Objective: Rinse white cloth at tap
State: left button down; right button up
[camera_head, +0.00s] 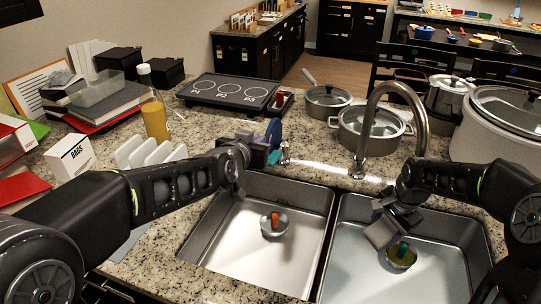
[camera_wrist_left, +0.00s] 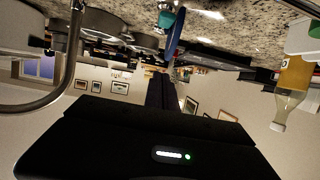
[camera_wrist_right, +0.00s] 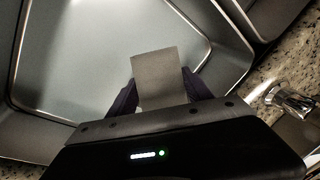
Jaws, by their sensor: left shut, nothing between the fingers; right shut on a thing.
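The tap (camera_head: 375,112) is a tall curved metal spout behind the two basins. No water stream is visible. My right gripper (camera_head: 385,212) is over the right basin (camera_head: 345,262), shut on a flat, pale-grey cloth (camera_head: 382,233). The cloth also shows between the fingers in the right wrist view (camera_wrist_right: 158,78). It is below and slightly right of the spout's base. My left gripper (camera_head: 270,150) is shut and empty behind the left basin (camera_head: 225,250), close to a small chrome fitting (camera_head: 286,152). Its fingertips are hard to make out.
A blue disc (camera_head: 274,132) and a teal item (camera_head: 274,157) are by my left gripper. Pots (camera_head: 370,128) and a white cooker (camera_head: 500,125) crowd the back right. A bottle (camera_head: 154,112) stands left.

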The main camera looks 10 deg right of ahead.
pick_arm(q)
jog(key=shift+s+d+f+g, duration=0.1)
jog(key=shift+s+f+g, duration=0.1)
jog(key=shift+f, duration=0.2)
jog(key=shift+s+f+g, duration=0.15)
jog(key=shift+f+g, duration=0.05)
jog(key=shift+f, duration=0.15)
jog(key=shift+w, duration=0.1)
send_over(271, 160)
notch_tip(271, 160, down, 4)
jog(key=shift+w+f, duration=0.15)
jog(key=shift+f, duration=0.05)
jog(key=shift+s+f, duration=0.25)
jog(key=shift+f, duration=0.95)
jog(key=shift+s+a+f, duration=0.15)
jog(key=shift+a+f, duration=0.05)
jog(key=shift+f, duration=0.45)
